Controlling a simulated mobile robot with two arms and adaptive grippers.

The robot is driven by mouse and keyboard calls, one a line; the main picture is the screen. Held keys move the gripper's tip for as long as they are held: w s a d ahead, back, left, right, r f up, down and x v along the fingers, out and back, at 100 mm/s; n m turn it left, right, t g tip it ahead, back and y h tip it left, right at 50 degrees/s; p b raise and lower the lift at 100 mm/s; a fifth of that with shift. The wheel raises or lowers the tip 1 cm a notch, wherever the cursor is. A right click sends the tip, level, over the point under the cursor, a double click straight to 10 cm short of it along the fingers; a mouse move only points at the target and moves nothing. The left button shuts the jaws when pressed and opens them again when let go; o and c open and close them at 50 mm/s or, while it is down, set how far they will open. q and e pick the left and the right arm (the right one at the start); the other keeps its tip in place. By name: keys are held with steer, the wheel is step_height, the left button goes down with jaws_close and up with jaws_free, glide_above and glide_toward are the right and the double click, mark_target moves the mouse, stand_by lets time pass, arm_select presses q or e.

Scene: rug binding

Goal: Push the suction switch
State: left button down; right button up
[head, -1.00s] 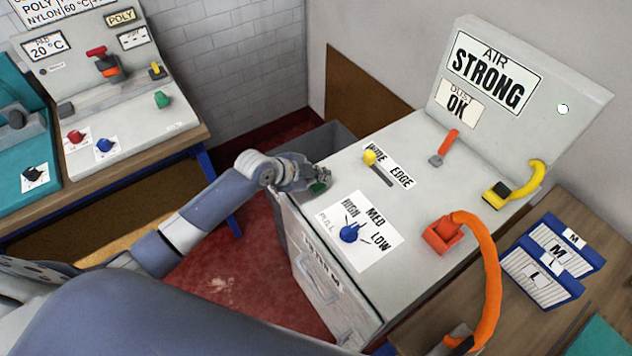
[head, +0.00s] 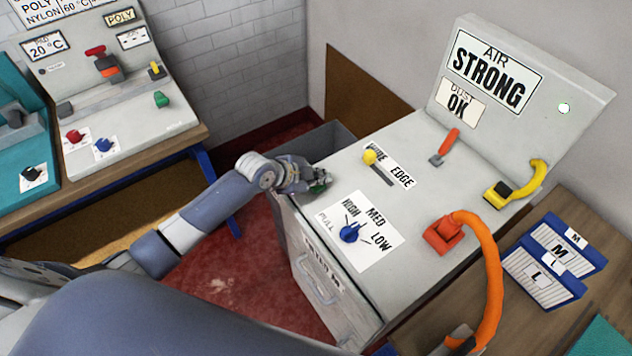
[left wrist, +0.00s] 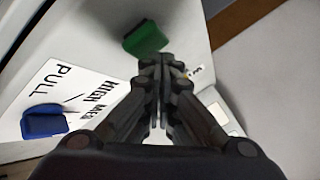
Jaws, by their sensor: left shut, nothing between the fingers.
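A green switch (head: 320,186) sits near the left corner of the grey cabinet top (head: 330,185), partly hidden behind my left gripper (head: 308,182). In the left wrist view the green switch (left wrist: 146,38) shows as a tilted block just beyond and slightly left of my fingertips (left wrist: 160,66). The left fingers are shut with nothing between them. They look very close to the switch; I cannot tell whether they touch it. No label naming the switch is readable. My right gripper is not in view.
A blue knob (head: 350,233) marked PULL, HIGH, MED, LOW and a yellow-knobbed slider (head: 370,157) stand nearby on the cabinet top. An orange lever (head: 450,142), a yellow hose (head: 530,180) and an orange hose (head: 490,270) lie farther right. The sign (head: 488,72) reads AIR STRONG.

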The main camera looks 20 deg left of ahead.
mark_target(318, 186)
arm_select(q)
steer(key=shift+f+b, duration=0.35)
steer(key=shift+f, duration=0.15)
stand_by(0.3)
steer(key=shift+r+p, duration=0.95)
steer(key=shift+r, duration=0.05)
steer(key=shift+r, duration=0.15)
step_height(318, 186, up, 6)
steer(key=p, duration=0.5)
